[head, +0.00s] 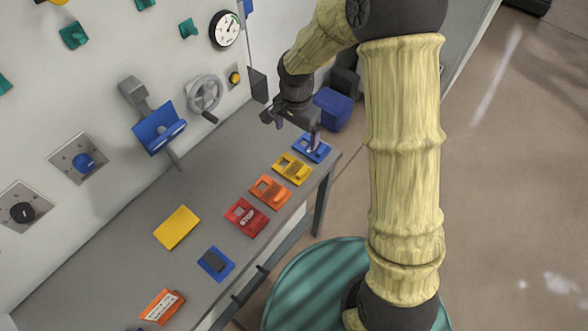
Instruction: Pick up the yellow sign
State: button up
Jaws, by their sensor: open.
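A plain flat yellow sign (177,227) lies on the left half of the grey table. A second yellow piece (292,169), with a dark raised part, lies near the table's right edge in a row with others. I cannot tell for sure which one is the yellow sign. My gripper (292,122) is open and empty at the table's far end. It is above and beyond the second yellow piece, close to a blue piece (312,148). One finger overlaps that blue piece in the picture; I cannot tell whether they touch.
Orange (270,191) and red (246,217) pieces continue the row. A blue piece (216,263) and an orange one (163,306) lie nearer. A grey handwheel (205,94) and a blue tray-like holder (158,128) stick out from the wall. A blue bin (333,108) stands beyond the table.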

jog(key=p, duration=0.2)
send_over(296, 171)
notch_tip(296, 171, down, 12)
jog(key=shift+w+d, duration=0.1)
jog(key=shift+w, duration=0.05)
jog(key=shift+f+p, duration=0.3)
jog(key=shift+f, duration=0.2)
jog(key=shift+f+p, duration=0.55)
jog(key=shift+f, duration=1.55)
jog(key=c, duration=1.1)
